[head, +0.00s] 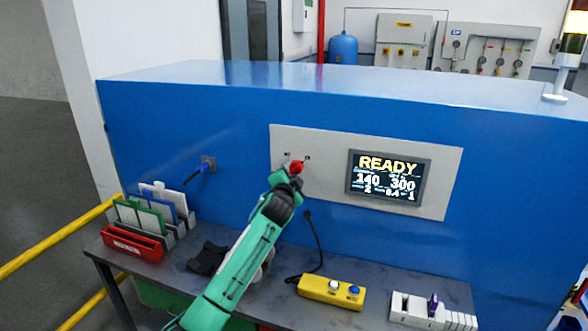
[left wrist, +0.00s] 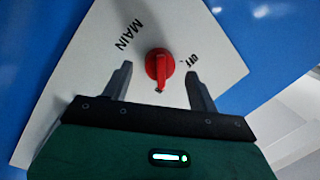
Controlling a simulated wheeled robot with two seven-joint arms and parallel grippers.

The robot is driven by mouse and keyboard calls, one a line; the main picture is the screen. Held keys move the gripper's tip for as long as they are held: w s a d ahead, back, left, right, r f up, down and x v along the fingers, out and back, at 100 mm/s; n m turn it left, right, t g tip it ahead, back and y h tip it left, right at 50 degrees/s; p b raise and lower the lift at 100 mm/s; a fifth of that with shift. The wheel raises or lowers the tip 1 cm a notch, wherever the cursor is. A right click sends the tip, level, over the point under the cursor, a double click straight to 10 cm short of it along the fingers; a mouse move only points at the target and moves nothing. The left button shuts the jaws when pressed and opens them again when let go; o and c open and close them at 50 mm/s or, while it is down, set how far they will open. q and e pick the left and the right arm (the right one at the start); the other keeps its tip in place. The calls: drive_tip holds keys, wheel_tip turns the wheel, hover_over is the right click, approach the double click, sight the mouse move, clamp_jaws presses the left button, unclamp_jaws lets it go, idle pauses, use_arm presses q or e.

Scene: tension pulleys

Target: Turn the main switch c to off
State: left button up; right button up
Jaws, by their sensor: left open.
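The main switch, a red rotary knob (left wrist: 159,65), sits on a pale panel (left wrist: 85,65) in the left wrist view, with "MAIN" lettered to its left and "OFF" to its right. It also shows in the head view (head: 297,166), partly hidden by my left arm. My left gripper (left wrist: 158,82) is open, with one finger on each side of the knob and a gap visible on both sides. Whether the fingertips reach as deep as the knob is hard to tell. My right gripper is not in view.
A lit display (head: 388,178) reading READY is right of the knob on the blue cabinet (head: 480,165). Below are a yellow button box (head: 331,291), a red rack (head: 132,243) and a white holder (head: 432,312) on the grey bench.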

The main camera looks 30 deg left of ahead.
use_arm(q)
drive_tip(key=shift+x, duration=1.2)
drive_tip(key=c, duration=1)
drive_tip(key=shift+o, duration=0.2)
